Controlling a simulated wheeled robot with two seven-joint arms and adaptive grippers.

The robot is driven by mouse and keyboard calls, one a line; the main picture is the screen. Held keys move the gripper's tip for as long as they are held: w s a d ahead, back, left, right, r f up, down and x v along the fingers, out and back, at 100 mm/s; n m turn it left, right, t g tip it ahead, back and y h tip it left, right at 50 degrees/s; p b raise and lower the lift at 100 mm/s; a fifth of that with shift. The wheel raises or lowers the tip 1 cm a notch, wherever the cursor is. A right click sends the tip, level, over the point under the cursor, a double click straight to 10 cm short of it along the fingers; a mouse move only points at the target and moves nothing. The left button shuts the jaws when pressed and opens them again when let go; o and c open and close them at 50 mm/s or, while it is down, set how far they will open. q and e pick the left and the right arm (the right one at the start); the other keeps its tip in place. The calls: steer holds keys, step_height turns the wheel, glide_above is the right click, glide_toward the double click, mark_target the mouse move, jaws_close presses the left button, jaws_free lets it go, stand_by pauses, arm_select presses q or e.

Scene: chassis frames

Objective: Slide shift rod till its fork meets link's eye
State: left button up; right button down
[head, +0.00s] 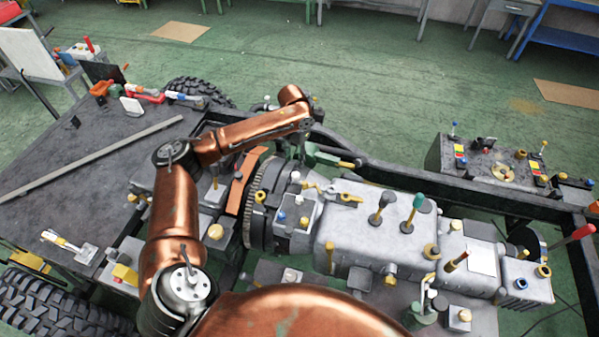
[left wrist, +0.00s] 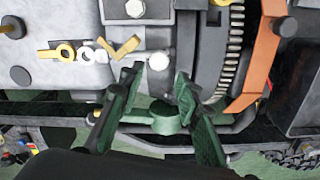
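A yellow V-shaped piece (left wrist: 122,47), which looks like a fork, lies left of the fingertips. Further left are a pale ring (left wrist: 88,53) and a yellow eye (left wrist: 65,50) along the housing. In the head view the eye-like yellow piece (head: 348,198) shows right of the fork-like one (head: 310,186). I cannot tell which belongs to the rod. My right gripper is not in view.
A green bar with a round boss (left wrist: 166,118) lies below the fingertips. The toothed flywheel (head: 256,200) and an orange strip (head: 243,180) stand left of the gearbox (head: 375,225). Upright levers (head: 413,208) rise from it. The dark chassis rail (head: 450,190) runs behind.

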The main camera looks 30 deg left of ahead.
mark_target(295, 174)
arm_select(q)
steer(key=shift+w+f, duration=0.3)
steer(key=shift+f, duration=4.05)
steer(key=shift+c, duration=0.4)
jaws_close()
